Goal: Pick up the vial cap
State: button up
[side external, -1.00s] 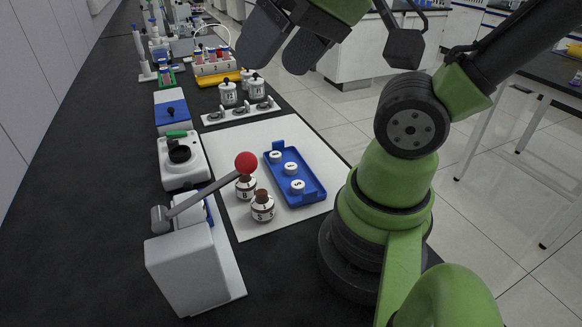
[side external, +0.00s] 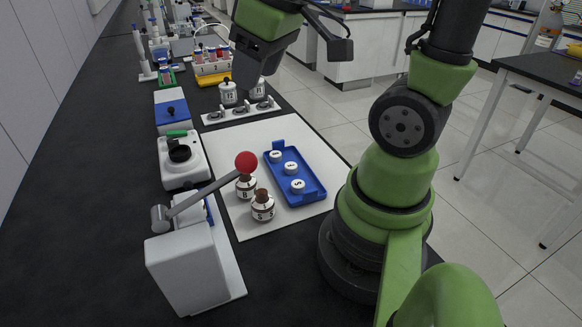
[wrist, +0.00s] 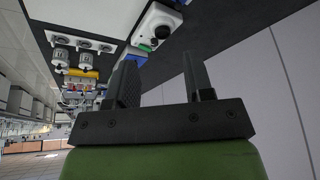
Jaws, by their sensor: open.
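Three white vial caps with dark marks, the far one (side external: 275,155), the middle one (side external: 290,168) and the near one (side external: 298,186), sit in a row in a blue tray (side external: 315,190). Two brown vials with white labels, one (side external: 245,190) and another (side external: 263,210), stand upright left of the tray. My gripper (side external: 248,72) is up in the air beyond the tray, well apart from the caps. In the wrist view its two fingers (wrist: 163,72) are spread with nothing between them. No caps can be made out in that view.
A press with a red-knobbed lever (side external: 246,162) stands at the near left, its knob close to the vials. A white device (side external: 183,170) stands left of the white mat (side external: 235,150). White jars and a holder (side external: 240,112) lie beyond the mat.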

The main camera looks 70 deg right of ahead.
jog(key=w+d+f+n+g, duration=0.2)
jog(key=d+f+n+g, duration=0.1)
jog(key=d+f, duration=0.5)
jog(key=n+g, duration=0.1)
jog(key=n, duration=0.2)
send_over(291, 166)
jog(key=f, duration=1.1)
jog(key=shift+w+d+f, duration=0.15)
jog(key=shift+w+f, duration=0.1)
jog(key=shift+f, duration=0.1)
jog(key=shift+s+f, duration=0.15)
jog(key=shift+f, duration=1.4)
jog(key=shift+s+f, duration=0.1)
jog(key=shift+f, duration=1.4)
jog(key=c, duration=0.7)
